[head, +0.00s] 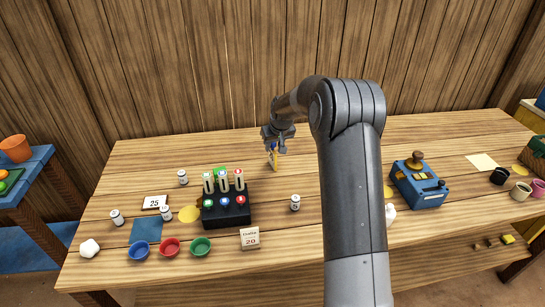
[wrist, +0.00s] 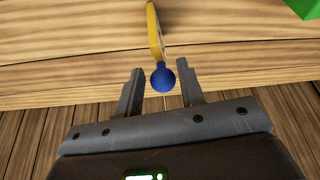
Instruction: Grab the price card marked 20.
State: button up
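The price card marked 20 (head: 250,238) stands near the front edge of the table, right of the green bowl. It is a small cream card with red lettering, and nothing covers it. It does not show in the wrist view. My gripper (head: 275,146) is far behind the card, over the back of the table. The wrist view shows my gripper (wrist: 162,82) open. A blue ball (wrist: 163,77) on the end of a yellow piece (wrist: 154,28) lies between the fingertips, with gaps on both sides. A second card (head: 155,202), marked 25, lies further left.
A black block (head: 226,211) with several coloured-top tubes stands behind and left of the card. Blue, red and green bowls (head: 201,246) line the front. A white weight marked 5 (head: 295,203) stands behind right. My arm covers the table's middle.

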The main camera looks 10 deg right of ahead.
aim_at(274, 151)
jog(key=x, duration=0.3)
jog(key=s+x, duration=0.1)
jog(key=x, duration=0.1)
jog(key=shift+w+f, duration=0.1)
jog(key=shift+f, duration=0.2)
grip_shut()
